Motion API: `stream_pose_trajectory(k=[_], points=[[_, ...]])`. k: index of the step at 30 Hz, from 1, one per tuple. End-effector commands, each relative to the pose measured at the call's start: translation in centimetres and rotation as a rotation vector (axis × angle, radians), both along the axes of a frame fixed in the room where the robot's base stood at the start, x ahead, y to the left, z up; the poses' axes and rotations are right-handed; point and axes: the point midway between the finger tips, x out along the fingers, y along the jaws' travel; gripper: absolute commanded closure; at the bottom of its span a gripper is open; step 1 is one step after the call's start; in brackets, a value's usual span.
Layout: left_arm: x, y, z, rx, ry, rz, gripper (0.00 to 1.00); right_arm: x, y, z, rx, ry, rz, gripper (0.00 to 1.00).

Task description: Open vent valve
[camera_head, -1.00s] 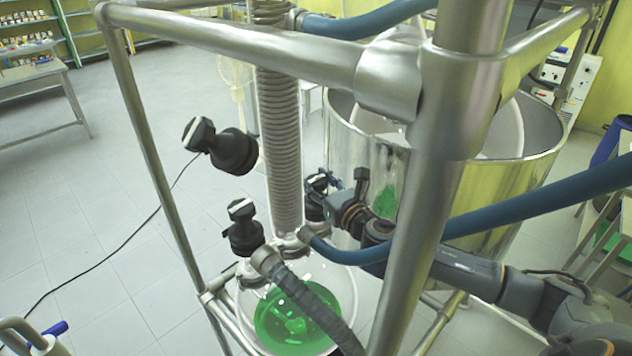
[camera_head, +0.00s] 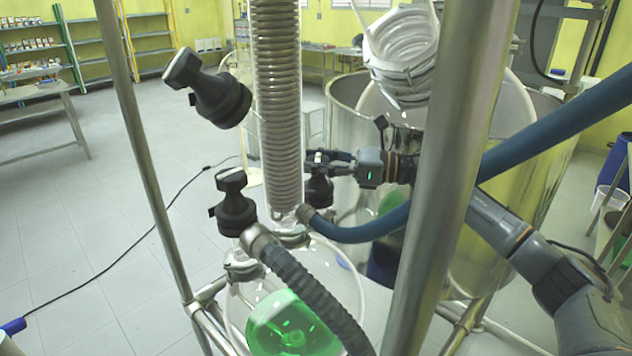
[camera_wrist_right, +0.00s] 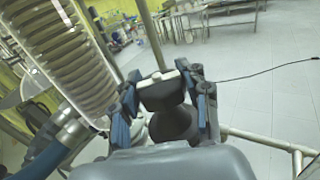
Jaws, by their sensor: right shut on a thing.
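Three black valves with pale-marked handles show in the head view: one at upper left (camera_head: 208,92), one at lower left (camera_head: 233,203), and one behind the coil condenser's lower end (camera_head: 318,186). I cannot tell from labels which is the vent valve. My right gripper (camera_head: 320,160) is at the valve by the condenser, its fingers around the handle. In the right wrist view the gripper (camera_wrist_right: 168,100) has one finger on each side of the black handle (camera_wrist_right: 160,92) and is shut on it. The valve's wider black body is below the handle. My left gripper is not in view.
The coil condenser (camera_head: 278,100) stands just left of my right gripper. A steel frame post (camera_head: 455,190) and a blue hose (camera_head: 370,228) cross in front of my right arm. The glass reactor (camera_head: 240,305) with green liquid is below. Open floor lies left.

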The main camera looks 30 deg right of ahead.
Motion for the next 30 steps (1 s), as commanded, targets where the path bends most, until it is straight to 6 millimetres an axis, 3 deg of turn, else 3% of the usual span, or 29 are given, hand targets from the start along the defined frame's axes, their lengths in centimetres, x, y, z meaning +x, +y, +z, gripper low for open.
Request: stream_pose_trajectory(k=[1, 9, 29, 30], points=[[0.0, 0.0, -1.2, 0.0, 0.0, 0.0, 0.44, 0.2, -0.2, -0.4, 0.004, -0.004, 0.027, 0.87], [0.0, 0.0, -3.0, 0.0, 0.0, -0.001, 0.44, 0.0, -0.1, -0.1, 0.002, -0.003, 0.157, 0.87], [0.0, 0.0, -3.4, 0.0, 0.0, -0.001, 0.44, 0.0, 0.0, 0.2, 0.001, -0.001, 0.207, 0.87], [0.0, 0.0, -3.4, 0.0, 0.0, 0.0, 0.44, 0.0, 0.0, 0.2, 0.001, -0.001, 0.207, 0.47]])
